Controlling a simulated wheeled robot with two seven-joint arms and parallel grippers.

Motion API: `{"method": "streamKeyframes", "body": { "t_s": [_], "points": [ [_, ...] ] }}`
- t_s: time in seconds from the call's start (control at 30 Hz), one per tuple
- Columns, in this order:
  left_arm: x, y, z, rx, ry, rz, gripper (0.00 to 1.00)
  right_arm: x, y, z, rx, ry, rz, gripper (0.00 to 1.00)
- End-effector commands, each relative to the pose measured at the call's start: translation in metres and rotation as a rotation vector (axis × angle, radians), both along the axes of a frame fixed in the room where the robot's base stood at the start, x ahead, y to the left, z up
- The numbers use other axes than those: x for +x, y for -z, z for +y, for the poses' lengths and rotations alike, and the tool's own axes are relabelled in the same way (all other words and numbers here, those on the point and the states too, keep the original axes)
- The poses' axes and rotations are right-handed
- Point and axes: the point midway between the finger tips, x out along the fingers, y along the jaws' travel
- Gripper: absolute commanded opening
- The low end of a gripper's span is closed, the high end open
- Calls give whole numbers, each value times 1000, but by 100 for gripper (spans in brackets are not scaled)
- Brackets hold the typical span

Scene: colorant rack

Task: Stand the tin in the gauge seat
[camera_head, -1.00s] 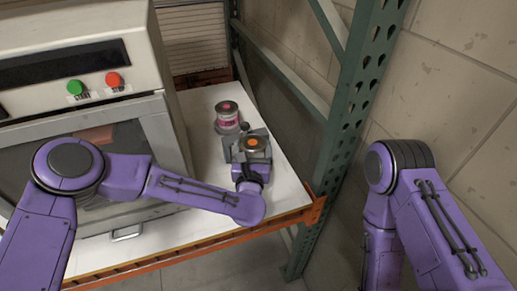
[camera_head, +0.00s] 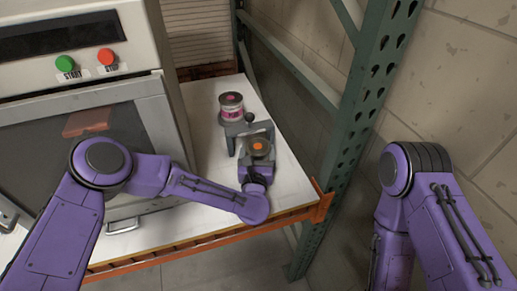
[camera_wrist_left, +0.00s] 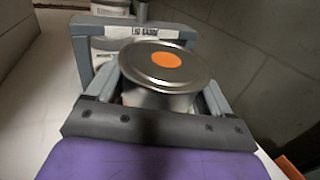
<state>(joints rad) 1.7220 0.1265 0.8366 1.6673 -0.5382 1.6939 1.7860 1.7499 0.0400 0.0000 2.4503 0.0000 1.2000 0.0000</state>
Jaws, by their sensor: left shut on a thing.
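The tin is silver with an orange dot on its lid. In the head view the tin (camera_head: 259,147) is between the fingers of my left gripper (camera_head: 257,154); in the left wrist view the tin (camera_wrist_left: 165,68) looks upright, its lower part hidden by the gripper. My left gripper (camera_wrist_left: 160,95) is shut on it. The grey gauge (camera_head: 232,138), a frame with a dark knob on top, stands just behind the tin. The gauge (camera_wrist_left: 82,40) bears a label in the wrist view. Its seat is hidden, so I cannot tell whether the tin touches it. My right gripper is out of view.
An oven-like machine (camera_head: 85,85) with green and red buttons stands left. A green rack post (camera_head: 360,110) rises at the right.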

Motion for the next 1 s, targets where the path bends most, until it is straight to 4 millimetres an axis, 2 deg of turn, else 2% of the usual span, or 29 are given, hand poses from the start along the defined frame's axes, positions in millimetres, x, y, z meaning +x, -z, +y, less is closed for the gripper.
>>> {"method": "streamKeyframes", "body": {
  "t_s": [0.1,0.13,0.17,0.2,0.47,0.57,0.8,1.0],
  "points": [
    [-1,2,0,1,1,2,21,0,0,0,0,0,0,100],
    [-1,2,0,1,0,3,88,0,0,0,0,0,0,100],
    [-1,2,0,1,0,2,97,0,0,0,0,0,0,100],
    [-1,1,0,1,0,2,100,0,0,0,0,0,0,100],
    [-5,0,1,0,0,0,100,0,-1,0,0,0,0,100],
    [-22,-1,1,0,4,0,100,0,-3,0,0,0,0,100],
    [-83,1,6,1,5,-1,100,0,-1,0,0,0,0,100],
    [-115,0,9,0,3,-2,100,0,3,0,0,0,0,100]
  ]
}}
